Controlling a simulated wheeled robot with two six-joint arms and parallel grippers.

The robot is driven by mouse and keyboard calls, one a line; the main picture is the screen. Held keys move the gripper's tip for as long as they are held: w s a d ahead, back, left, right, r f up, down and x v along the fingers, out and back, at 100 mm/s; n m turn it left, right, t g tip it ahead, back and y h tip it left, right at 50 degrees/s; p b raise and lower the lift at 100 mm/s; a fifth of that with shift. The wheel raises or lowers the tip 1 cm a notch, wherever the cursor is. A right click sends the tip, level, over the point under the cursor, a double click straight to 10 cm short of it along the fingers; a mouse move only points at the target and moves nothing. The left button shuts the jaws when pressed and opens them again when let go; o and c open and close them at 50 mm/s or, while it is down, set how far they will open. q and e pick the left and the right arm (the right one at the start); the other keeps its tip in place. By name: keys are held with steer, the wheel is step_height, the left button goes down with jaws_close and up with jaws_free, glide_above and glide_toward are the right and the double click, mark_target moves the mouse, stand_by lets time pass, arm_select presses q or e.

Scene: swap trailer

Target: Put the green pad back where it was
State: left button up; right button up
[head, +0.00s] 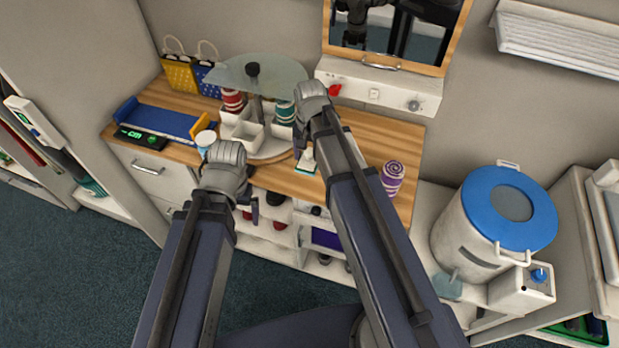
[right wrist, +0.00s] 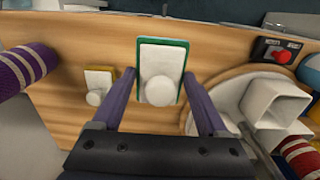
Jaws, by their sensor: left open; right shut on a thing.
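The green pad (right wrist: 150,53) is a white block with a green edge and a round white knob. My right gripper (right wrist: 160,80) is shut on it, with one finger on each side. In the head view the green pad (head: 305,163) shows partly, below my right gripper (head: 300,150), over the wooden counter. I cannot tell whether it touches the wood. A similar pad with a yellow edge (right wrist: 98,80) lies to its left in the right wrist view. My left gripper (head: 246,206) is open and empty at the counter's front edge.
A round stand with white bins (head: 244,133) and a glass disc (head: 259,72) is left of my right gripper. A purple striped roll (head: 392,178) stands to the right. A blue tray (head: 170,121) is at the left. A blue-lidded pot (head: 510,208) stands far right.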

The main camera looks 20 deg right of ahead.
mark_target(309, 151)
step_height(309, 151, down, 9)
steer(key=b, duration=0.8)
steer(key=shift+r, duration=0.1)
steer(key=o, duration=1.1)
step_height(309, 151, up, 12)
steer(key=p, duration=1.2)
